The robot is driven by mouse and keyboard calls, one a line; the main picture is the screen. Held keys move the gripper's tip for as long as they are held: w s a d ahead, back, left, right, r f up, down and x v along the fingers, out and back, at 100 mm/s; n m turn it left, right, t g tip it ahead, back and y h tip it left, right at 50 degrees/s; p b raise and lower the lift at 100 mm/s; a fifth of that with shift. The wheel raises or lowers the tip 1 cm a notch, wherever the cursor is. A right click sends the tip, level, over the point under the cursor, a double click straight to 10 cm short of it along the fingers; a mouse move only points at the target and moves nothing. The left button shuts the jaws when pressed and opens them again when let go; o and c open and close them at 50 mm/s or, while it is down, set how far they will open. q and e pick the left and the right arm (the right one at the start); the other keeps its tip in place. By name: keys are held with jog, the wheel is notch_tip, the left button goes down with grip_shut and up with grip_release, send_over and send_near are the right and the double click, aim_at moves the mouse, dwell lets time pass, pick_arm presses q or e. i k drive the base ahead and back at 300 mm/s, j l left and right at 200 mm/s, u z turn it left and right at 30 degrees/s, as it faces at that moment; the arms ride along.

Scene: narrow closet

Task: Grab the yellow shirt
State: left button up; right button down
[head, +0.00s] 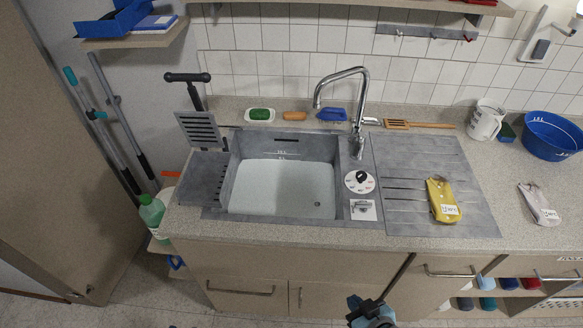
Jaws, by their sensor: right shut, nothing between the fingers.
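The yellow shirt (443,200) lies folded on the grey ribbed drainboard (396,180) to the right of the sink, with a white label near its lower edge. My right gripper (371,312) shows at the bottom edge of the head view, in front of the cabinet doors. It is shut and empty, lower than the counter and apart from the shirt, which lies up and to the right of it. My left gripper is not in view.
The sink (281,187) holds whitish water, with a tall faucet (343,88) behind it. A pale folded cloth (539,204) lies on the counter right of the shirt. A white jug (486,119) and blue basin (551,136) stand at the back right. The counter edge runs below the shirt.

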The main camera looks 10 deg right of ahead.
aim_at(445, 209)
jog(key=l+z, duration=0.15)
jog(key=z, duration=1.35)
jog(key=i+u, duration=0.1)
jog(key=u, duration=1.05)
jog(key=l+u, duration=0.35)
jog(key=k+l+u, duration=0.1)
jog(key=l+u, duration=0.15)
jog(key=u, duration=0.15)
jog(key=k+l+u, duration=0.1)
jog(key=l+u, duration=0.25)
jog(key=k+l+u, duration=0.2)
jog(key=l, duration=0.25)
jog(key=k+l+u, duration=0.2)
jog(key=k+l, duration=0.2)
